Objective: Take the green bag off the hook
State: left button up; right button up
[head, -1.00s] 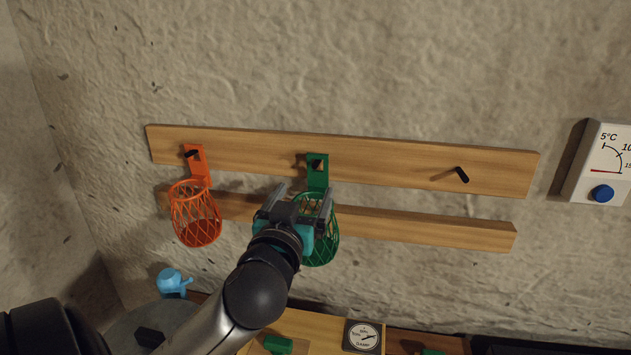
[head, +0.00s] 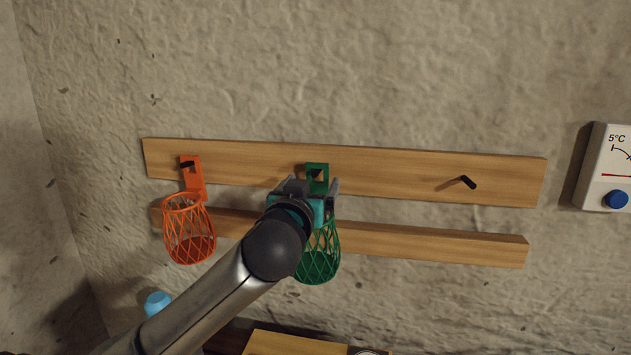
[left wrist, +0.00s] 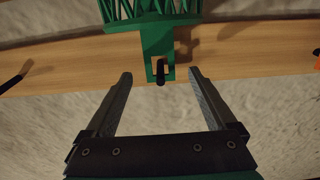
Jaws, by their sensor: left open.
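The green bag (head: 319,262) is a mesh basket with a flat green tab (head: 317,173) at its top. The tab hangs on the middle black hook of the upper wooden rail. In the left wrist view the tab (left wrist: 157,45) has a slot with the black hook (left wrist: 160,72) through it. My left gripper (head: 310,190) is in front of the bag, just below the hook, and covers the bag's upper part. In the left wrist view the left gripper (left wrist: 160,85) is open, its fingers on either side of the tab's end, with visible gaps. My right gripper is not in view.
An orange mesh bag (head: 188,235) hangs on the left hook. The right hook (head: 463,182) is bare. A lower wooden rail (head: 430,244) runs below the upper rail (head: 390,172). A white dial gauge (head: 606,170) is on the wall at right. A blue object (head: 157,303) is at lower left.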

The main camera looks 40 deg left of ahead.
aim_at(313, 174)
pick_arm(q)
jog(key=shift+x, duration=1.9)
jog(key=shift+c, duration=0.3)
jog(key=c, duration=1.4)
grip_shut()
jog(key=shift+r, duration=0.1)
jog(key=shift+r+p, duration=0.65)
jog(key=shift+p, duration=0.2)
